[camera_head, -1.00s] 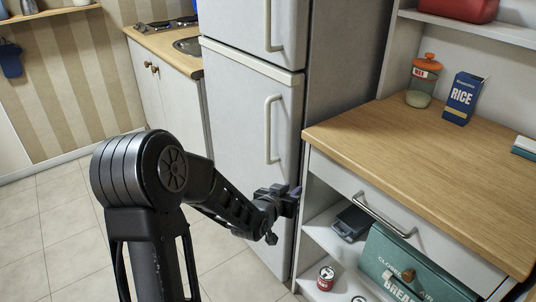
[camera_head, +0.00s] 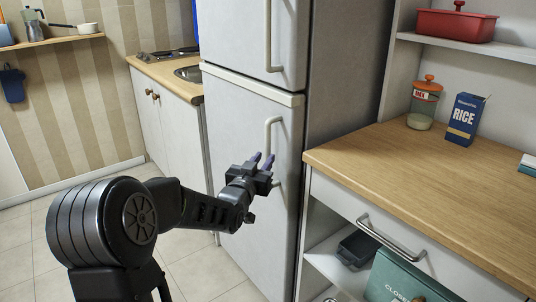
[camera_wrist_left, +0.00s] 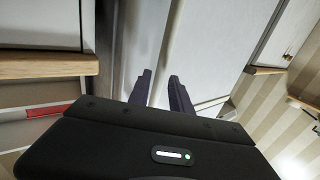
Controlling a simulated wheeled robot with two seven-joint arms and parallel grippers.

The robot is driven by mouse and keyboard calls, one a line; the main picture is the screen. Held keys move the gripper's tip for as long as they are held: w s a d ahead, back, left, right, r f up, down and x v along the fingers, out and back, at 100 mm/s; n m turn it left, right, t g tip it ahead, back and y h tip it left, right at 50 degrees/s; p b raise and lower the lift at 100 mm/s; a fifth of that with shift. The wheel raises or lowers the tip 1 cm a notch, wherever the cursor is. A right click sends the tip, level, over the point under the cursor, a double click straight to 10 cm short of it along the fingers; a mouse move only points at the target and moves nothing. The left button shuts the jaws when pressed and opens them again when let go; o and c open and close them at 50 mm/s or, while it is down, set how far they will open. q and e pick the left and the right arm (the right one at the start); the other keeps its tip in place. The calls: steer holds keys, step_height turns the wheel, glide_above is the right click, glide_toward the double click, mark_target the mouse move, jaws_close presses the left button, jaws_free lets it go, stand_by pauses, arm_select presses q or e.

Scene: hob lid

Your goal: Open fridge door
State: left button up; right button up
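The grey fridge has a lower door (camera_head: 232,125) and an upper door (camera_head: 240,40), and both look shut. The lower door has a vertical pale handle (camera_head: 268,124) near its right edge. My left gripper (camera_head: 264,162) is in front of the lower part of this handle and hides some of it. Its two dark fingers point up toward the door and stand apart with nothing visible between them. The open fingers (camera_wrist_left: 162,88) also show in the left wrist view, against pale fridge surfaces. Whether they touch the handle I cannot tell. My right gripper is out of view.
A wooden-topped cabinet (camera_head: 430,180) stands close on the fridge's right, with a drawer handle (camera_head: 385,238) facing out. A jar (camera_head: 424,104) and a rice box (camera_head: 466,120) are on top. A counter with a sink (camera_head: 188,73) is left. Tiled floor (camera_head: 205,270) is free.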

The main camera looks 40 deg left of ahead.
mark_target(267, 155)
arm_select(q)
steer(key=x, duration=0.4)
steer(key=shift+w, duration=0.1)
steer(key=shift+c, duration=0.6)
jaws_close()
stand_by(0.8)
